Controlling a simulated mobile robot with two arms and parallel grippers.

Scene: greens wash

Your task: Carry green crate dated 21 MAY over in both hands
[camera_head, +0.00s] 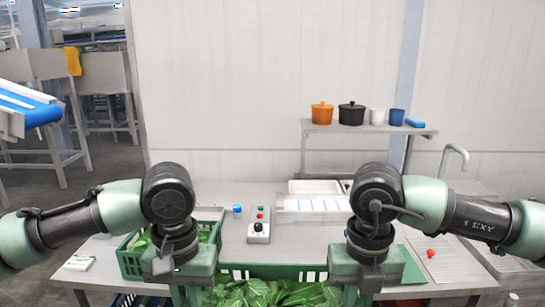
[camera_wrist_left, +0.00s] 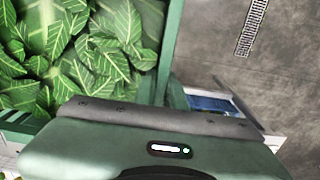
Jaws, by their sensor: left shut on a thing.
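A green crate (camera_head: 262,270) full of leafy greens (camera_head: 270,293) is at the bottom centre of the head view, cut off by the frame edge. No date label on it can be read. My left gripper (camera_head: 188,294) is at its left end, shut on the crate. In the left wrist view the gripper body covers the lower part, and the crate rim (camera_wrist_left: 171,50) and leaves (camera_wrist_left: 90,50) lie beyond it. My right gripper (camera_head: 350,294) is at the crate's right end, its fingers mostly hidden, so I cannot tell whether they grip.
Another green crate (camera_head: 131,262) with greens stands on the table behind my left arm. A control box (camera_head: 259,232) with buttons sits mid-table. Behind are a white tray (camera_head: 312,204) and a shelf (camera_head: 370,130) with pots and cups. A conveyor (camera_head: 28,108) is at far left.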

